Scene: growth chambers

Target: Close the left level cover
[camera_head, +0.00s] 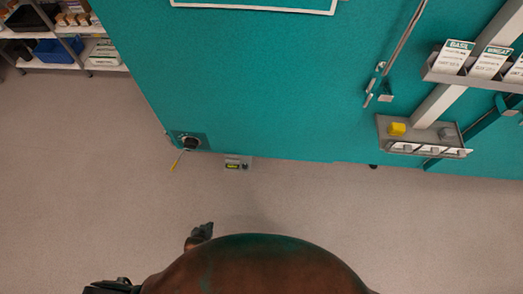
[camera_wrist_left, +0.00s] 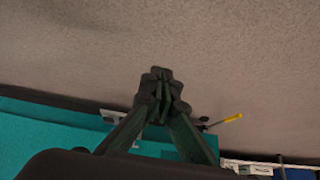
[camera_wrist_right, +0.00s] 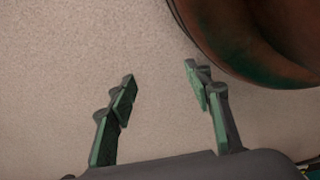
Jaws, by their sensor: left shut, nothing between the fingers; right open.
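A teal chamber (camera_head: 270,95) fills the top of the head view, seen from above. At its near lower edge a small grey unit with a lit display (camera_head: 238,163) sticks out. To its left is a dark round fitting (camera_head: 190,143) with a yellow-tipped rod (camera_head: 178,161). I cannot tell which part is the left level cover. My left gripper (camera_head: 203,231) is apart from the chamber, over the floor. In the left wrist view it is shut and empty (camera_wrist_left: 159,72), with the yellow-tipped rod (camera_wrist_left: 230,118) beyond it. My right gripper (camera_wrist_right: 160,74) is open and empty over bare floor.
White shelves (camera_head: 58,66) with a blue bin stand at the upper left. The floor (camera_head: 80,170) before the chamber is clear.

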